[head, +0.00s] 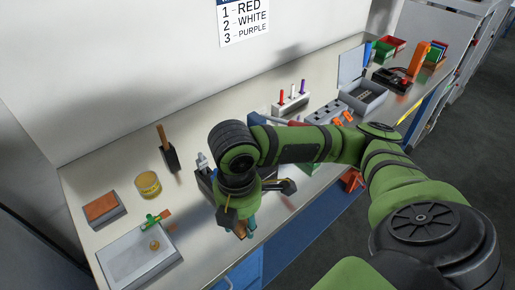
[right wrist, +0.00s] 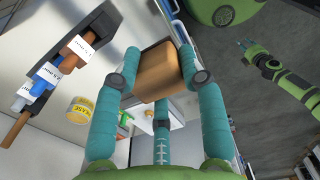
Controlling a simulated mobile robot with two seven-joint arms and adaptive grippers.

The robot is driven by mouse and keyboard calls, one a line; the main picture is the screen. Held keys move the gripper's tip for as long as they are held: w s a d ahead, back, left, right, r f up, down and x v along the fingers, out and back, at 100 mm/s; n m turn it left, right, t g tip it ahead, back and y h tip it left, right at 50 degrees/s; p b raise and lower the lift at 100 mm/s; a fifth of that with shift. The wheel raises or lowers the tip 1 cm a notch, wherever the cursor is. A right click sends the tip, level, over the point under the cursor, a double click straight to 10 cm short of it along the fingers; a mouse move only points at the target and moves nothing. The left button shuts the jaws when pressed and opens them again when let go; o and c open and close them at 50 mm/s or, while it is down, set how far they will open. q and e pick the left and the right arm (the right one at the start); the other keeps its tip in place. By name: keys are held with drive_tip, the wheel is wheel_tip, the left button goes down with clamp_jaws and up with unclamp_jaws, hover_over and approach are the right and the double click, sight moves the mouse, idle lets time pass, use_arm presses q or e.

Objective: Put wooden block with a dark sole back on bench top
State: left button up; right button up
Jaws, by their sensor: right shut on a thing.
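My right gripper (head: 243,226) is in the lower middle of the head view, over the front edge of the bench top (head: 205,225). Its teal fingers are shut on a brown wooden block (right wrist: 158,75), seen large between the fingertips in the right wrist view. The block is held off the bench; only a little of it shows in the head view (head: 240,231). I cannot make out its dark sole. My left gripper (right wrist: 245,48) shows small and empty in the right wrist view; I cannot tell its opening.
A grey tray (head: 125,258), a yellow tin (head: 148,184), an orange-brown block on a grey base (head: 102,210) and a dark holder with a wooden handle (head: 169,158) stand at the left. A pen rack (head: 291,104) and grey case (head: 365,96) stand farther right. Bare bench lies between the tin and my gripper.

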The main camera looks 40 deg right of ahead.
drive_tip(key=shift+a, duration=0.2)
drive_tip(key=shift+w+a, duration=0.15)
drive_tip(key=shift+a, duration=0.1)
drive_tip(key=p, duration=0.2)
hover_over(201, 236)
wheel_tip(201, 236, down, 6)
drive_tip(key=shift+f, duration=0.4)
wheel_tip(201, 236, down, 3)
drive_tip(key=shift+f+p, duration=0.1)
drive_tip(key=shift+p, duration=0.25)
drive_tip(key=shift+f, duration=0.45)
drive_tip(key=o, duration=1.1)
drive_tip(key=shift+f, duration=0.15)
